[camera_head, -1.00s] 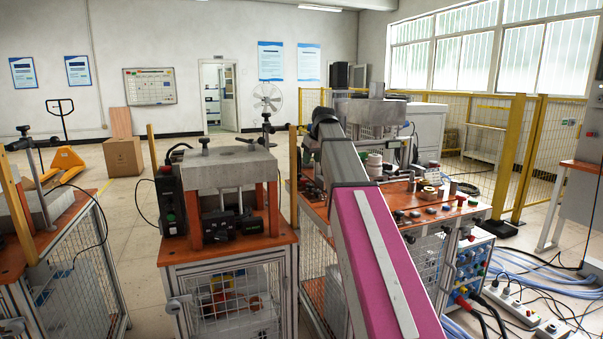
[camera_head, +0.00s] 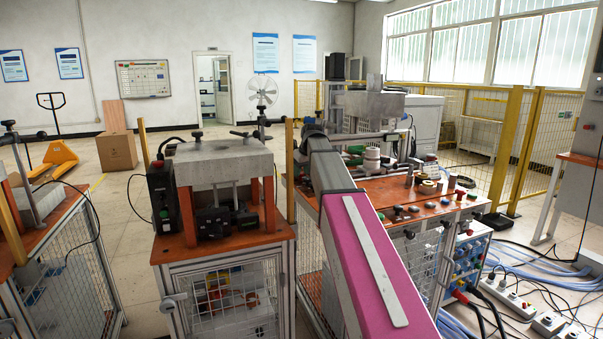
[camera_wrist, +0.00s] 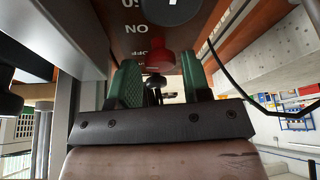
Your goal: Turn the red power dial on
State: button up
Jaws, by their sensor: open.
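The red power dial (camera_wrist: 158,62) shows in the wrist view on an orange-brown panel, with ON and OFF lettering beside it. My gripper (camera_wrist: 159,78) is open, with one green finger on each side of the dial in the picture. I cannot tell whether either finger touches it. Part of the dial's lower side merges with dark parts behind it. In the head view my arm reaches over the right workbench (camera_head: 405,212), and the gripper and dial cannot be made out there.
A dark grey knob (camera_wrist: 170,8) sits on the same panel, above the red dial in the picture. A black cable (camera_wrist: 228,75) runs at the right. In the head view, another machine bench (camera_head: 222,250) stands left of my arm, and cables lie on the floor at right.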

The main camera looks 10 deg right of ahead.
jog(key=shift+w+f, duration=0.1)
jog(key=shift+f, duration=0.2)
jog(key=c, duration=0.6)
jog(key=shift+c, duration=0.2)
jog(key=shift+a+m, duration=0.1)
jog(key=shift+m, duration=0.2)
jog(key=m+h, duration=0.1)
jog(key=m, duration=0.1)
jog(key=shift+a+m, duration=0.1)
jog(key=shift+m, duration=0.3)
jog(key=shift+a+m+h, duration=0.1)
jog(key=shift+m+h, duration=0.8)
jog(key=shift+m, duration=1.1)
